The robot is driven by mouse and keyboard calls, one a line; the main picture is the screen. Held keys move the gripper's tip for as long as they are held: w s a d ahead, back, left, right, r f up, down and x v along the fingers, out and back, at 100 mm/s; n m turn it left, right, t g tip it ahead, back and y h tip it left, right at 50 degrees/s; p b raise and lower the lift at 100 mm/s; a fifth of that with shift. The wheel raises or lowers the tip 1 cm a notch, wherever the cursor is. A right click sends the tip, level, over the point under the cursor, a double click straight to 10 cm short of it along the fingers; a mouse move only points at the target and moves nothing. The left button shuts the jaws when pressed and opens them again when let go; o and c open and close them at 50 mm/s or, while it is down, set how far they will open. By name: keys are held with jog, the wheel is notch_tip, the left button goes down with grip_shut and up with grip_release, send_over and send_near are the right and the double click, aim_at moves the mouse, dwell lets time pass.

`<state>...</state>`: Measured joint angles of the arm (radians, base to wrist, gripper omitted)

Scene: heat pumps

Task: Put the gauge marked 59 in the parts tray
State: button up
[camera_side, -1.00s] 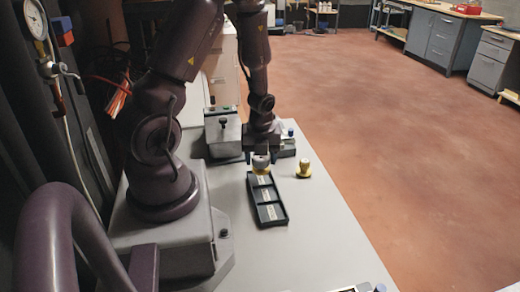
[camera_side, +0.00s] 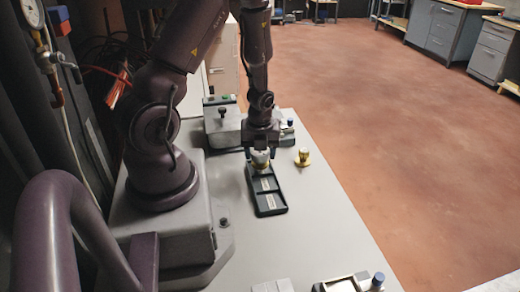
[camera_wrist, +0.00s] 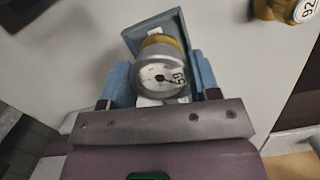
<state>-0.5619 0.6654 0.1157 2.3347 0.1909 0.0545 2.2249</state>
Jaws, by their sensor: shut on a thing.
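The gauge marked 59 (camera_wrist: 155,76) has a silver-grey head with a white dial and a brass-coloured body. My gripper (camera_wrist: 161,80) is shut on it, with a blue-grey finger on each side. In the side view the gauge (camera_side: 261,158) is upright at the far end of the dark parts tray (camera_side: 281,206), over its far compartment. The tray's far end shows behind the gauge in the wrist view (camera_wrist: 135,36). I cannot tell whether the gauge touches the tray floor. The two nearer compartments hold only pale labels.
A brass gauge marked 92 (camera_wrist: 290,9) stands right of the tray; it also shows in the side view (camera_side: 303,158). A grey box with a black knob (camera_side: 226,130) stands behind left. Another fixture (camera_side: 348,284) sits at the front edge. The bench between is clear.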

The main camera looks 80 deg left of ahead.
aim_at(260, 154)
jog(key=shift+f, duration=0.75)
jog(key=o, duration=1.1)
jog(key=shift+o, duration=0.2)
jog(key=shift+r, duration=0.1)
notch_tip(260, 154, up, 13)
jog(key=d, duration=0.1)
jog(key=shift+s+d+f, duration=0.15)
jog(key=shift+d+f, duration=0.05)
jog(key=shift+d, duration=0.1)
